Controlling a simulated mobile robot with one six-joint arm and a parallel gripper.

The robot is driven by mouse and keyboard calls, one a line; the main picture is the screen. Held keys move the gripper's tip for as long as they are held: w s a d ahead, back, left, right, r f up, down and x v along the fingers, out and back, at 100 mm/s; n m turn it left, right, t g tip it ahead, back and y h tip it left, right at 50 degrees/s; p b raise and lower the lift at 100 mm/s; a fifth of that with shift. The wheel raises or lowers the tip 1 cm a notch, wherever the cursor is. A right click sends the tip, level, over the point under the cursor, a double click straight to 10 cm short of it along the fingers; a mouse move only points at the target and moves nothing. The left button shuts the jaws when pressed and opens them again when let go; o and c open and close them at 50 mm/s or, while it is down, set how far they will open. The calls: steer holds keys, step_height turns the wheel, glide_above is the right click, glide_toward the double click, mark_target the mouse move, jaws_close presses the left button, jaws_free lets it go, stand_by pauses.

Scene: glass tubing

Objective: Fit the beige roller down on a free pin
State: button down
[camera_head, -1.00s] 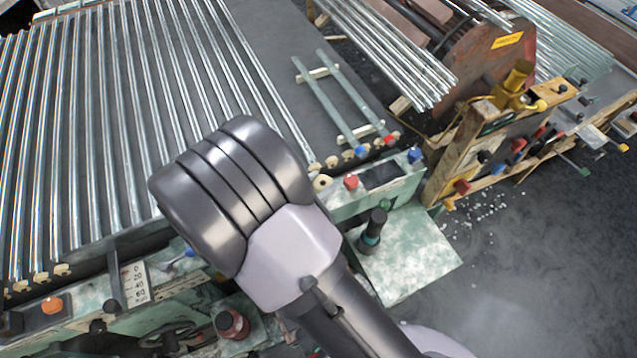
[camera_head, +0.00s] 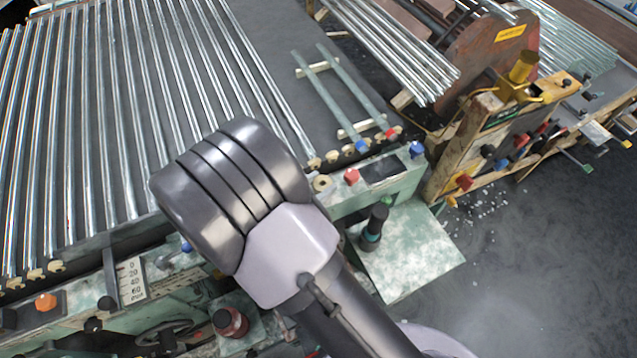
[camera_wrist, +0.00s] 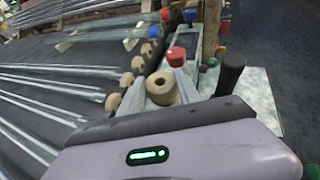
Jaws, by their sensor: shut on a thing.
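The beige roller (camera_wrist: 162,90), a short cylinder with a dark hole in its top, is between the two grey fingers of my gripper (camera_wrist: 161,92) in the wrist view. The gripper is shut on it. In the head view the roller (camera_head: 321,183) shows just past my arm's dark wrist, which hides the fingers. A row of similar beige rollers (camera_wrist: 126,79) sits on the bench edge to the left of it in the wrist view. I cannot make out a bare pin. Whether the held roller touches anything below is hidden.
A red knob (camera_head: 351,176) stands close beyond the held roller. A dark upright handle (camera_head: 374,222) is to the right, over a pale green plate (camera_head: 415,255). Long glass tubes (camera_head: 255,75) lie across the dark bench. More rollers (camera_head: 35,274) line its front edge at left.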

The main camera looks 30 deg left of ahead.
steer(key=shift+f+b, duration=0.7)
steer(key=shift+f, duration=0.3)
steer(key=c, duration=0.8)
jaws_free()
steer(key=shift+o, duration=0.2)
steer(key=shift+r, duration=0.1)
steer(key=shift+s+a+r, duration=0.1)
steer(key=shift+s+a+r, duration=0.1)
steer(key=shift+s+r, duration=0.05)
steer(key=shift+s, duration=0.1)
steer(key=p+v, duration=0.4)
steer(key=v, duration=1.2)
steer(key=shift+s, duration=0.35)
